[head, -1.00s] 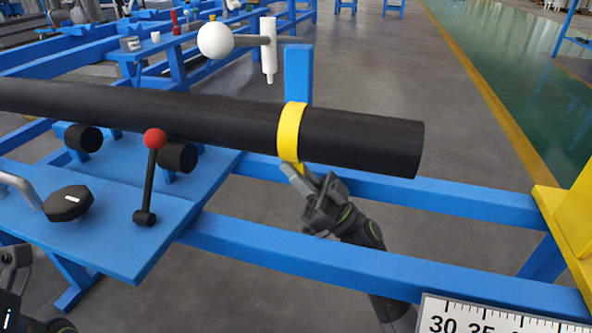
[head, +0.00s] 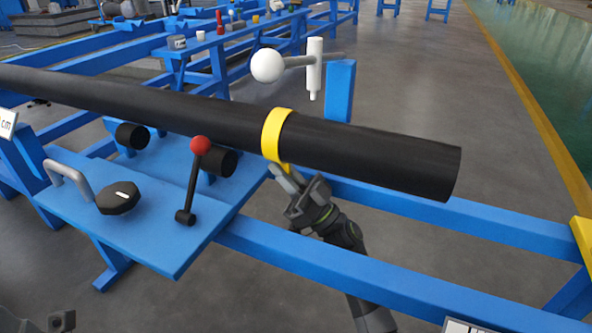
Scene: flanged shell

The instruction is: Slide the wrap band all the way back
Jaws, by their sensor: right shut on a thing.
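The yellow wrap band (head: 272,135) is around the long black tube (head: 380,155), well in from the tube's right-hand end. A small yellow tab hangs from the band's lower edge. My right gripper (head: 285,178) comes up from below and is shut on this tab, just under the tube. The tab is mostly hidden by the fingers. Only a small dark part, apparently of my left arm, shows at the bottom left edge; the left fingers are not in view.
A blue table (head: 150,235) on the left carries a red-knobbed lever (head: 200,146), a black knob (head: 118,198) and a grey handle (head: 68,172). A blue post (head: 340,90) and a white ball fitting (head: 267,65) stand behind the tube. Blue rails run below.

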